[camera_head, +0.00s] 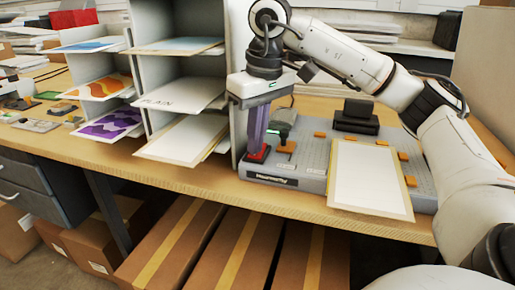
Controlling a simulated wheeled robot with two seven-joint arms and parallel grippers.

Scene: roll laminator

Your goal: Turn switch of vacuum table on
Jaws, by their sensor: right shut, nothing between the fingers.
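The vacuum table (310,153) is a grey, perforated board with orange stops, on the wooden workbench. A red switch (259,154) sits at its front left corner. My right gripper (257,148) points straight down over this corner, shut and empty, with its purplish fingers ending at or just above the red switch. I cannot tell whether they touch it. The fingers hide part of the switch, and its on or off position is not clear. A small dark part with a green spot (283,134) stands just right of the fingers. My left gripper is not in view.
A white sheet with a yellowish border (370,178) lies on the table's right part, overhanging its front edge. A black block (357,118) stands behind it. A grey shelf (160,72) with prints rises close left of my gripper. Cardboard boxes (235,245) lie under the bench.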

